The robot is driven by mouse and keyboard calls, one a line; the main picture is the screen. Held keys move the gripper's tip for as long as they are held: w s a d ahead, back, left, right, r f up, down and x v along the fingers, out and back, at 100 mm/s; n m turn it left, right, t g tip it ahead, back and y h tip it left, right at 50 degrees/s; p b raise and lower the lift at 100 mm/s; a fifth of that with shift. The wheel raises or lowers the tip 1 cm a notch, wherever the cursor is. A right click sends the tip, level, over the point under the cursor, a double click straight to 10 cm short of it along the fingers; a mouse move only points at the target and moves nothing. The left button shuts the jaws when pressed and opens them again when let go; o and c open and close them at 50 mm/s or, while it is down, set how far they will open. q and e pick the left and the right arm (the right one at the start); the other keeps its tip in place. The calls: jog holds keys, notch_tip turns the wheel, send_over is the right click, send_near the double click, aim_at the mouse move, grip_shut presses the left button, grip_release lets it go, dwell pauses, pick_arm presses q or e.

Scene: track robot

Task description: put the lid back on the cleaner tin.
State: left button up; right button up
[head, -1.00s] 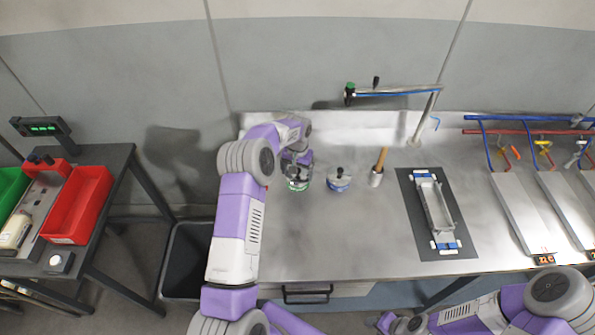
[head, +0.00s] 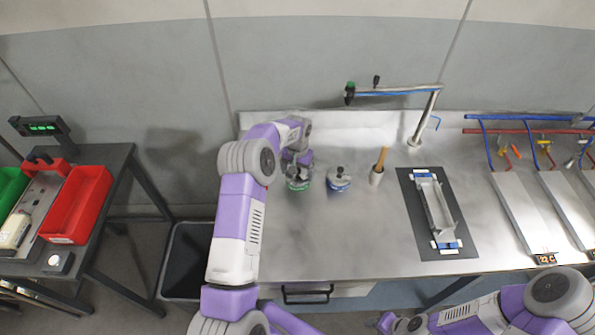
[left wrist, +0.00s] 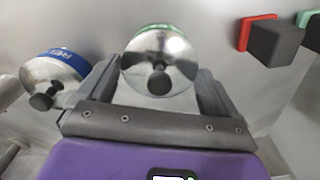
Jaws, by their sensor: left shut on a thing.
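My left gripper (head: 298,168) is shut on a shiny round metal lid (left wrist: 172,58) with a black knob, seen between the two fingers in the left wrist view. Under it is a tin with a green band (head: 298,184) on the steel worktop. A strip of the green band (left wrist: 152,28) shows behind the lid in the left wrist view. The lid is at the tin's top; I cannot tell whether it is fully seated. My right arm is at the lower right of the head view; its gripper tips do not show clearly.
A blue-banded tin (head: 339,184) with a black-knobbed lid stands just right of the green one. A metal cup with a wooden handle (head: 377,175) is further right. A dark mat (head: 425,240) bears a tray fixture. The worktop in front is clear.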

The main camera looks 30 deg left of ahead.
dwell(0.4)
pick_arm(q)
jog(key=o, duration=0.7)
jog(key=shift+r+p, duration=1.85)
jog(key=shift+r, duration=1.7)
jog(key=shift+c, duration=0.3)
grip_shut()
